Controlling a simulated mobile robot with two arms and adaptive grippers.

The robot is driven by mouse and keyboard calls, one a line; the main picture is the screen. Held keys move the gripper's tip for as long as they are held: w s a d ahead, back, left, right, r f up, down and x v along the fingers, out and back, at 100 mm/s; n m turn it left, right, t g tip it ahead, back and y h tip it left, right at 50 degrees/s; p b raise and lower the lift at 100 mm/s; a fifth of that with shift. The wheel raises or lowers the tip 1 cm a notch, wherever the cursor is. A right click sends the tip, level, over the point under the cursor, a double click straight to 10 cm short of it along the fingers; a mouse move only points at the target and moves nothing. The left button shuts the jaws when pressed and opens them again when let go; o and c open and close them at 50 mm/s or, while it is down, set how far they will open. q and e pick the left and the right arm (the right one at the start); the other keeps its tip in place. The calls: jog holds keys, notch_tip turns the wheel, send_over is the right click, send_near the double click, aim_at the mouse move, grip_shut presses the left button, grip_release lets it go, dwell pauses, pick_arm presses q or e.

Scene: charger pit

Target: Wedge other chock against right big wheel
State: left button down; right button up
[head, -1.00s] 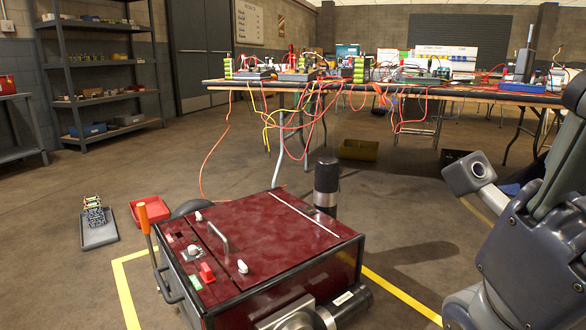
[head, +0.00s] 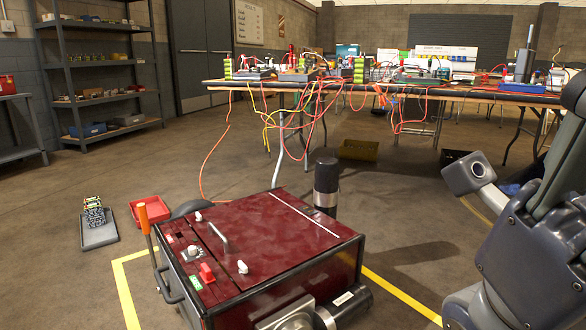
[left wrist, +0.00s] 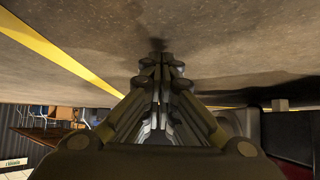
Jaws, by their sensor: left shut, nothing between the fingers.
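The dark red charger (head: 270,235) stands on the floor in the head view, with an orange-gripped lever (head: 146,222) at its left. One dark big wheel (head: 190,207) shows at its far left side; the right big wheel cannot be made out in the head view. My left gripper (left wrist: 161,66) is shut and empty, low over the floor in its wrist view. The charger's dark red side (left wrist: 295,135) and a dark part beside it are at the right there. A small grey block (left wrist: 280,104) shows there; I cannot tell if it is a chock. My right gripper is out of view.
Yellow floor tape (head: 400,295) runs around the charger. A red tray (head: 150,210) and a grey tray (head: 99,236) lie on the floor at left. A long table (head: 480,95) with hanging cables stands behind.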

pick_arm(q)
jog(key=shift+w+d, duration=0.45)
jog(key=shift+d, duration=0.2)
jog(key=shift+w+d, duration=0.45)
jog(key=shift+d, duration=0.15)
dwell(0.8)
jog(key=shift+p+v, duration=0.95)
jog(key=shift+v, duration=0.7)
jog(key=shift+s+a+r+p, duration=0.25)
jog(key=shift+s+a, duration=0.15)
jog(key=shift+a, duration=0.1)
jog(key=shift+s+a+r+p, duration=0.25)
jog(key=shift+s+a, duration=0.15)
jog(key=shift+a, duration=0.1)
jog(key=shift+f, duration=0.1)
